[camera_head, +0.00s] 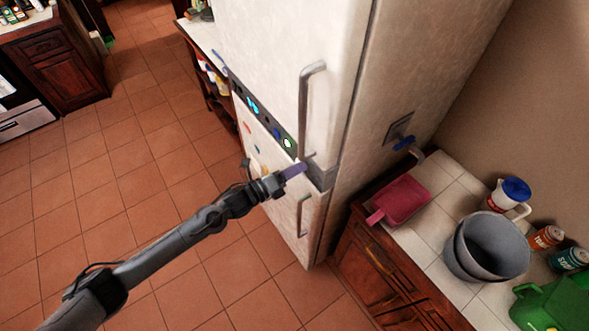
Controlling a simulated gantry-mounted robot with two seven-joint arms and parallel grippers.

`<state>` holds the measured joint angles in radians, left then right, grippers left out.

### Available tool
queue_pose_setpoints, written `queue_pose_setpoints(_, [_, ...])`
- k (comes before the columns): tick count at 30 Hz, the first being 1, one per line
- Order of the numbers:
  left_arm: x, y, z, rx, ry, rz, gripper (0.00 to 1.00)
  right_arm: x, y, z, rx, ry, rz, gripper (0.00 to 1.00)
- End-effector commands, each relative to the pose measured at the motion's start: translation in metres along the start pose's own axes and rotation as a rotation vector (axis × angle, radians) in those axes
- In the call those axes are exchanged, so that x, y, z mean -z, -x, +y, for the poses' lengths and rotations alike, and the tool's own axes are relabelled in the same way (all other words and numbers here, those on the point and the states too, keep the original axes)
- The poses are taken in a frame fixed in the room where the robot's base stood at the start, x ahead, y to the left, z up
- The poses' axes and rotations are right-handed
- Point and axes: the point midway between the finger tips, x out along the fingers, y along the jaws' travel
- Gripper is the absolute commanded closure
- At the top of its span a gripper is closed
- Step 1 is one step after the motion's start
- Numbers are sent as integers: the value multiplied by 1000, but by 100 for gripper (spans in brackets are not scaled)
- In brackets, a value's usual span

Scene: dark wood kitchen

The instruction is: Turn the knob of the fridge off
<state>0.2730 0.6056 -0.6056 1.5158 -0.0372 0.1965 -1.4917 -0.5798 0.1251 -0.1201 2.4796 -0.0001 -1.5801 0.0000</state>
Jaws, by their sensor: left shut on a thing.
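The white fridge (292,45) stands in the middle, with a dark control strip (258,108) across its front between the upper and lower doors. Small lit shapes, one of them a green ring, show on the strip. My left gripper (285,176) is at the strip's right end, below the upper door handle (304,105). My right gripper is not in view.
A tiled counter to the right holds a red dustpan-like item (403,201), a grey bucket (492,246), a blue-topped jug (510,195), cans and a green container (554,303). A lower door handle (301,215) juts out below my gripper. The tiled floor at left is clear.

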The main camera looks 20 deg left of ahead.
Motion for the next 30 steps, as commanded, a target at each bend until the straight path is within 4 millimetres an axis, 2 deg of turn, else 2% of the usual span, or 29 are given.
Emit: queue_pose_setpoints(30, [-4,0,-7,1,969,-1,90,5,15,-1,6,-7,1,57])
